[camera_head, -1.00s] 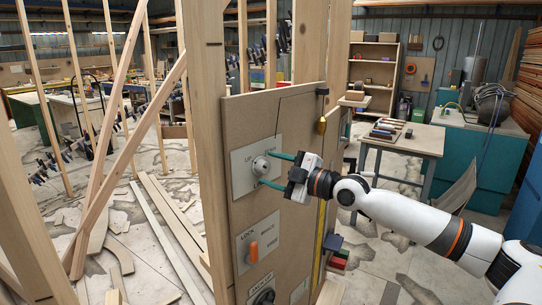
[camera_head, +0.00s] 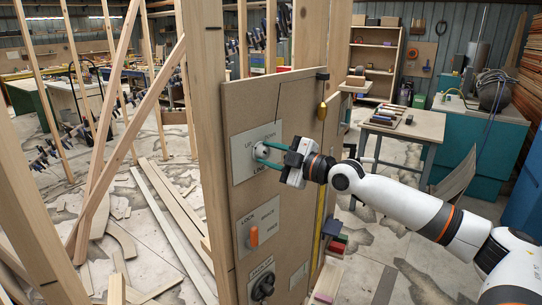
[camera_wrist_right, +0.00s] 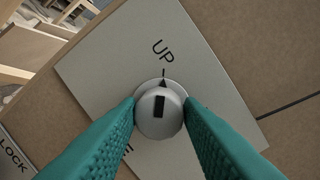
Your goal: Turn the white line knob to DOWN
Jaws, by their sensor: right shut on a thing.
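The white line knob (camera_wrist_right: 160,112) sits on a pale plate (camera_wrist_right: 100,70) on a brown board. It also shows in the head view, small and partly covered by the fingers. The plate (camera_head: 238,172) reads UP and DOWN above the knob and LINE below; in the wrist view only UP reads clearly. The knob's dark mark lies roughly toward UP. My right gripper (camera_head: 263,154) is shut on the knob, with one teal finger against each side, also in the wrist view (camera_wrist_right: 160,115). My left gripper is not in view.
Below on the board are an orange LOCK knob (camera_head: 253,237) and a black knob (camera_head: 263,287). A brass padlock-like piece (camera_head: 322,111) hangs at the board's right edge. Timber posts (camera_head: 207,120) stand left. A workbench (camera_head: 410,128) stands behind my right arm.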

